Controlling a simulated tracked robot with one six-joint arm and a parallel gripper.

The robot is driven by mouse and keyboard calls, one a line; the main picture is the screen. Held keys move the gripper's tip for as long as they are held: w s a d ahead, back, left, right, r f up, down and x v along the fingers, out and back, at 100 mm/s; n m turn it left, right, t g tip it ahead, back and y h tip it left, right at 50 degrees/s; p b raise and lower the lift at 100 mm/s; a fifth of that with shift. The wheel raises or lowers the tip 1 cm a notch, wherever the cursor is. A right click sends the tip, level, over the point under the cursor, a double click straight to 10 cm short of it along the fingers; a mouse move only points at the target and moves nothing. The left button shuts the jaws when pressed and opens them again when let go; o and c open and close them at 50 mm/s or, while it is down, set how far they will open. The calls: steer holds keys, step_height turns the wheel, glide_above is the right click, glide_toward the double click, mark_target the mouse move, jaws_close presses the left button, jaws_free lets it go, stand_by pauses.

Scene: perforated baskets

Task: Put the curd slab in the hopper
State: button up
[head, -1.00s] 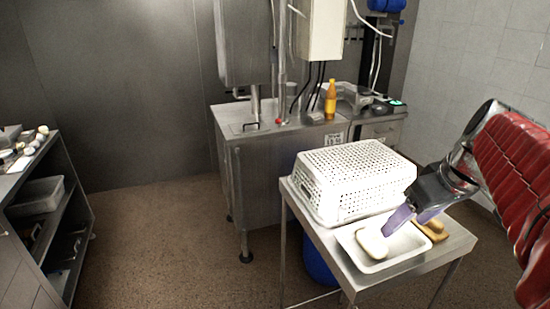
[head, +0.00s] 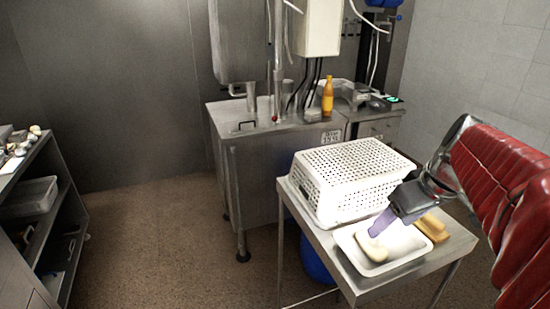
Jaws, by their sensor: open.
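The curd slab (head: 371,248), pale and rounded, lies at the left side of a shallow white tray (head: 404,243) on the steel table. My gripper (head: 377,230) reaches in from the right with purple fingers pointing down at the slab's upper end. It is open; the fingers overlap in this view, and I cannot tell whether they touch the slab. I cannot say for sure which thing is the hopper; a large steel vessel (head: 240,40) stands above the steel cabinet at the back.
A white perforated basket (head: 350,175) lies upside down beside the tray. Yellowish-brown blocks (head: 433,228) sit right of the tray. An orange bottle (head: 328,98) stands on the cabinet (head: 270,165). A shelf (head: 40,220) stands at left; the floor between is clear.

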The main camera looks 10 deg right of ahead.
glide_above(374, 242)
steer(key=s, duration=0.2)
step_height(374, 242, down, 4)
steer(key=shift+s+d+f, duration=0.15)
steer(key=shift+f, duration=0.1)
steer(key=shift+f, duration=0.1)
steer(key=shift+x, duration=2.5)
steer(key=shift+s, duration=0.1)
steer(key=shift+c, duration=0.5)
steer(key=c, duration=1.2)
step_height(374, 242, up, 10)
steer(key=shift+r, duration=0.1)
